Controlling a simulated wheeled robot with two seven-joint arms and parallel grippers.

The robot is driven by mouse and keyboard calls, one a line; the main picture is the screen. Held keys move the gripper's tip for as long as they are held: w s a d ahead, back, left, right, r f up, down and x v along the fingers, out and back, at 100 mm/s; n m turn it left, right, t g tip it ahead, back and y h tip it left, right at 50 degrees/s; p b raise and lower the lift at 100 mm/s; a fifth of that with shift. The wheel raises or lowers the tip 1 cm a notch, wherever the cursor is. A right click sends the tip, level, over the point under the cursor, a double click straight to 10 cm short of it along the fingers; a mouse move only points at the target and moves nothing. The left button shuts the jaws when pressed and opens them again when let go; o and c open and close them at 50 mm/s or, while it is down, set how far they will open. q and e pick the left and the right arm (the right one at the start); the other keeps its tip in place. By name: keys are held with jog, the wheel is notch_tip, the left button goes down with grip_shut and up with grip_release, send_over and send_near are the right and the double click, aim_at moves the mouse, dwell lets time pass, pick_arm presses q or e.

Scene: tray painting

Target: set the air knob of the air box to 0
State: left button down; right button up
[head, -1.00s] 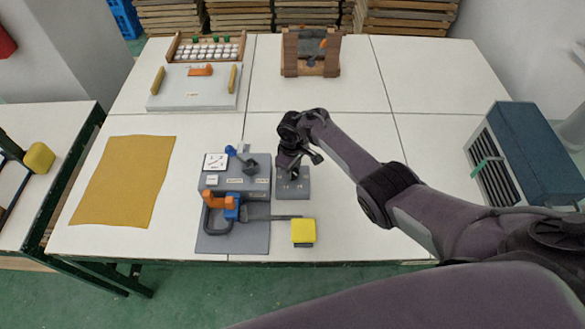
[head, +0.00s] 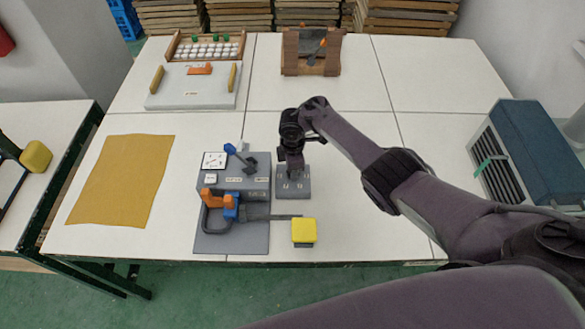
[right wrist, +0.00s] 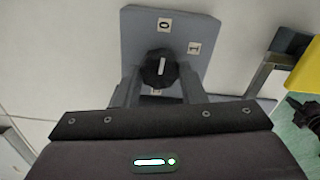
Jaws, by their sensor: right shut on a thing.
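The air box (head: 284,196) is a small grey block on the front table, right of a larger grey fixture. In the right wrist view its grey panel (right wrist: 140,38) shows a 0 label, a 1 label and a third label mostly hidden. The black air knob (right wrist: 158,68) has a white line that lies roughly along the direction of the 0 label. My right gripper (head: 293,172) is over the box. In the right wrist view its fingers (right wrist: 160,80) are shut on the knob from both sides. My left gripper is not in view.
Left of the air box, the grey fixture (head: 262,187) carries a blue lever and an orange-and-blue clamp. A yellow block (head: 304,231) stands in front. A mustard cloth (head: 120,180) lies at left, and a blue-grey unit (head: 540,150) stands at right.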

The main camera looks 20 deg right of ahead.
jog(key=shift+n, duration=0.4)
jog(key=o, duration=1)
jog(key=shift+r, duration=0.1)
notch_tip(320, 180, up, 8)
jog(key=shift+f+p, duration=0.15)
jog(key=shift+p, duration=0.5)
jog(key=shift+f, duration=0.1)
